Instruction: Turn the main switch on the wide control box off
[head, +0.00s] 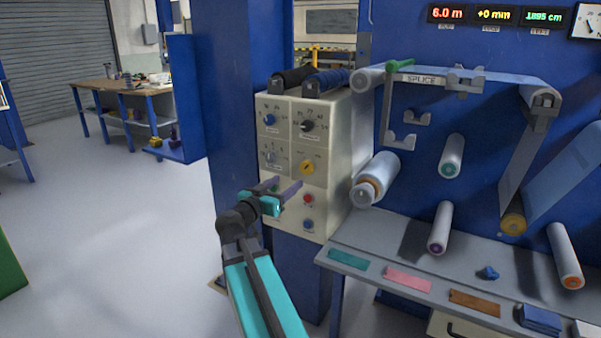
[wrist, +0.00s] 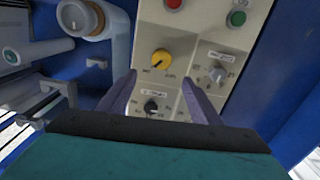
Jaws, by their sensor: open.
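The wide control box (head: 338,150) is cream and stands at the blue column. Its front has a blue knob (head: 268,119), a black knob (head: 307,125), a grey knob (head: 271,157) and a yellow knob (head: 307,167), with small buttons below. The wrist view shows the yellow knob (wrist: 160,62), grey knob (wrist: 216,74) and black knob (wrist: 151,105) turned around. The labels are too small to read, so I cannot tell which is the main switch. My gripper (head: 282,188) is open and empty before the panel's lower half; its purple fingers also show in the wrist view (wrist: 158,80).
Dark rollers (head: 318,81) sit on top of the box. A film roll (head: 376,180) sticks out close to its right, above a grey shelf (head: 400,250). Open floor lies left, with a workbench (head: 120,88) farther back.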

